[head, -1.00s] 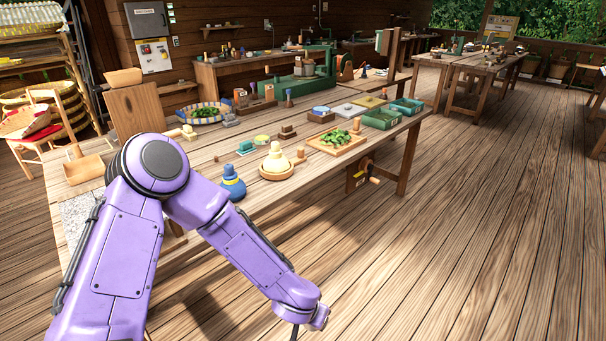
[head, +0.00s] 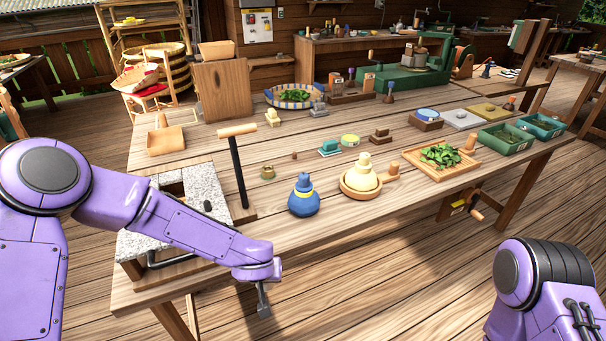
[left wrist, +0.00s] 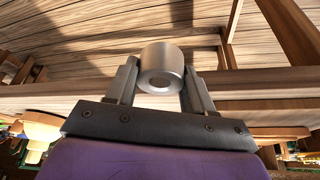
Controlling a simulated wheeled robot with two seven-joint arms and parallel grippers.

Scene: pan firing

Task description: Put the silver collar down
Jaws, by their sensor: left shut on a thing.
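The silver collar (left wrist: 162,60), a short grey cylinder with a round hole in its end, sits between the two fingers of my left gripper in the left wrist view. My left gripper (left wrist: 160,82) is shut on it. In the head view my left gripper (head: 264,303) hangs just off the front edge of the wooden table (head: 330,235), with floor behind it. The collar cannot be made out clearly there. My right arm shows at the lower right of the head view, but its gripper is out of view.
A speckled stone slab (head: 150,243) and a black T-handled post (head: 238,175) stand at the table's left front. A blue pot (head: 304,202) and a cream stacked piece in a brown dish (head: 361,193) are near the front edge. Some bare tabletop lies right of the blue pot.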

